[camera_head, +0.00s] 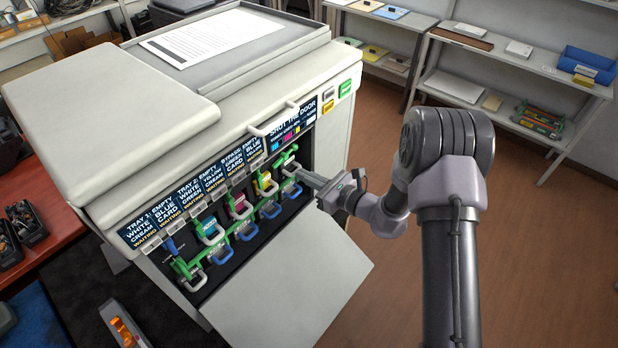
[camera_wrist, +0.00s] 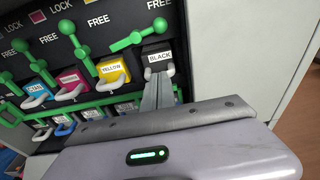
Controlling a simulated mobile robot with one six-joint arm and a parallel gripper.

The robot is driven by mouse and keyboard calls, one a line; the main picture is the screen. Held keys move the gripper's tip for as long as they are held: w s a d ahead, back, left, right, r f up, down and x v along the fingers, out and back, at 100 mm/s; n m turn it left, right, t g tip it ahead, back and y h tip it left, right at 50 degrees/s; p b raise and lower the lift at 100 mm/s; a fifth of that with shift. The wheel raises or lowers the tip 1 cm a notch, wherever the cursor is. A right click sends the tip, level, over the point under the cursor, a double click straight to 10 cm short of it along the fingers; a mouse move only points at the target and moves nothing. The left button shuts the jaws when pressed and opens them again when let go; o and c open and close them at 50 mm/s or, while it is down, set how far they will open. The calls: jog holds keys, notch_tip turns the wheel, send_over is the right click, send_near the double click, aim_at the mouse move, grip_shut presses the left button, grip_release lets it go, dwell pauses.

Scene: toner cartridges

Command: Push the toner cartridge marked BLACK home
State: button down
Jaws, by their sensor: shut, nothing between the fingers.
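The cartridge marked BLACK (camera_wrist: 158,55) is the rightmost of the top row in the wrist view, in its slot at the right end of the open printer bay. A pale handle loop is on its front. My gripper (camera_wrist: 160,84) is shut and empty, its fingertips at the lower front of this cartridge; whether they touch it I cannot tell. In the head view my gripper (camera_head: 300,172) reaches in from the right at that end of the bay. A green lever (camera_wrist: 140,40) with a round knob sits above the BLACK cartridge, near the word FREE.
The YELLOW (camera_wrist: 114,70), MAGENTA (camera_wrist: 72,79) and CYAN (camera_wrist: 36,88) cartridges stand to the left, each near a green lever. A lower row of blue-handled units lies below. The printer's open door (camera_head: 290,285) slopes out beneath the bay. Floor at right is clear.

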jog(key=f+b+v, duration=0.1)
jog(key=v, duration=0.7)
jog(key=shift+s+d, duration=0.3)
jog(key=shift+d, duration=0.1)
jog(key=shift+f, duration=0.1)
jog(key=s+a+r+n+g+y+b, duration=0.1)
jog(key=s+a+r+n+g+b, duration=0.1)
jog(key=s+a+r+n+g, duration=0.45)
jog(key=s+d+r+n+g+h+b, duration=0.2)
jog(key=s+r+n+h+b, duration=0.15)
jog(key=s+n, duration=0.65)
jog(key=s+d+r+n+t+h+b, duration=0.2)
jog(key=s+d+n+t+h, duration=0.2)
jog(key=s+d+h, duration=0.4)
jog(key=s+d, duration=0.2)
jog(key=d, duration=0.2)
jog(key=shift+s+r+t+h, duration=0.15)
jog(key=shift+r+t+h, duration=0.15)
jog(key=shift+t+h, duration=0.05)
jog(key=shift+d, duration=0.1)
